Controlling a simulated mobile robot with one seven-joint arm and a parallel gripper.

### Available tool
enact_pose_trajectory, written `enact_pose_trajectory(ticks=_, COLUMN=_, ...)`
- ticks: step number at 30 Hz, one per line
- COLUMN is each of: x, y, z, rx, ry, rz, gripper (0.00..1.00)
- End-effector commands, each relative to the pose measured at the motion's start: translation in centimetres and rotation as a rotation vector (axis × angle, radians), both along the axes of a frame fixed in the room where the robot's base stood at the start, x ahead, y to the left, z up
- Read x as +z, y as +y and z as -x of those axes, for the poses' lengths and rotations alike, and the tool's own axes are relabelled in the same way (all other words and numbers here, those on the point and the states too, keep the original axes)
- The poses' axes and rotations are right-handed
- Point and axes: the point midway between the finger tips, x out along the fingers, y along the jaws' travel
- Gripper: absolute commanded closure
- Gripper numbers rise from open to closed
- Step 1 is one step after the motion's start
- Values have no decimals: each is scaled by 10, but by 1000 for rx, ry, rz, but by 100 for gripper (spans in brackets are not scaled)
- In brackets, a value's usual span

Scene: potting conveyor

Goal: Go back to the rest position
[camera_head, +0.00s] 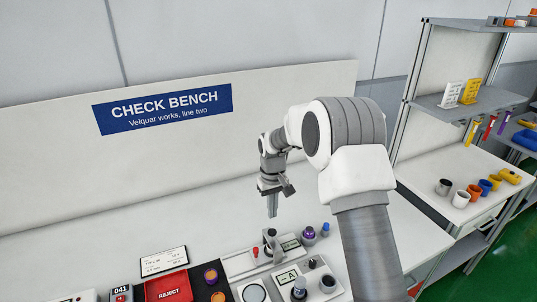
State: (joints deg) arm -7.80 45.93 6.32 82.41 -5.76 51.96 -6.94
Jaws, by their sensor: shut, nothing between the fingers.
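My gripper (272,205) points down above the check bench (200,230), near the middle of the view. Its fingers are shut and hold nothing. It hangs above a small grey fixture (271,243) with a dark top, and looks apart from it. My arm reaches in from the lower right and hides part of the bench.
A red reject tray (168,288) lies at the front left beside a white card (164,261). Several small devices, among them a purple-topped part (308,233), stand below and right of my gripper. A shelf rack (470,100) with cups stands at the right.

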Motion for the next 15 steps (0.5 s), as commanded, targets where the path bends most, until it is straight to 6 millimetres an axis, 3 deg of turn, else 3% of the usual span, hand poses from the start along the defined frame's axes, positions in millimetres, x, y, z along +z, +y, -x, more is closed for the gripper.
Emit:
enact_pose_trajectory(ticks=5, x=27, y=-7, z=6, rx=-15, ry=-26, rz=1, gripper=100)
enact_pose_trajectory(ticks=15, x=134, y=-43, z=61, rx=-97, ry=-142, rz=-2, gripper=100)
